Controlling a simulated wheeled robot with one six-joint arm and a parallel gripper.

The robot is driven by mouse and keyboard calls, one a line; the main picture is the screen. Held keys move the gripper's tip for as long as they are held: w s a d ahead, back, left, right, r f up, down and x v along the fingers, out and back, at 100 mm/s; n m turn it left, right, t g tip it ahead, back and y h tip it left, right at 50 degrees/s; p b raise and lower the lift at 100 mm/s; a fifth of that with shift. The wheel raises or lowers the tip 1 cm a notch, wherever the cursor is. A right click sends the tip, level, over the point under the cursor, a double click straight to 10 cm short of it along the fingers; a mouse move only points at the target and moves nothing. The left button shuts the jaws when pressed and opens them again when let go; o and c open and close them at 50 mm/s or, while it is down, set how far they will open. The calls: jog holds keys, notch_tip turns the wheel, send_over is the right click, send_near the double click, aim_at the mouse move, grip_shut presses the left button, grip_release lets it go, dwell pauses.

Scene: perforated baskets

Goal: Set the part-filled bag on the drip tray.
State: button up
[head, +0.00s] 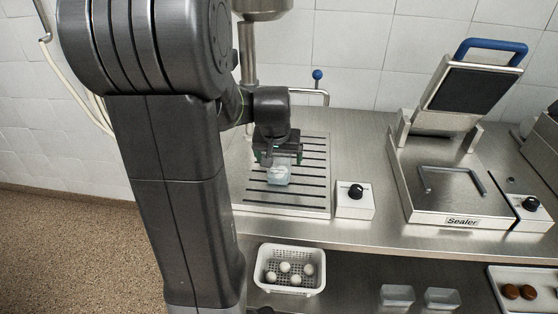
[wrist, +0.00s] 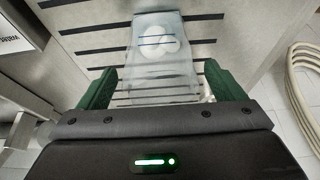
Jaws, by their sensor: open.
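The part-filled bag (head: 279,176) is clear and pale, with a few white round items in its far end. It rests on the slotted steel drip tray (head: 254,198). In the wrist view the bag (wrist: 154,68) lies between my two green fingers, with blue lines across its filled end. My gripper (head: 279,160) is open around the bag's near end, with a gap visible on each side. The drip tray (wrist: 90,40) fills the ground behind it. The finger tips partly hide the bag in the head view.
A white perforated basket (head: 290,288) with several white balls sits on the lower shelf. A control box with a black knob (head: 354,199) stands right of the tray. The sealer (head: 450,190) is farther right with its lid raised. A blue-knobbed tap (head: 317,82) is behind.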

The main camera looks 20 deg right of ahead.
jog(key=v, duration=0.9)
jog(key=shift+c, duration=0.3)
dwell(1.8)
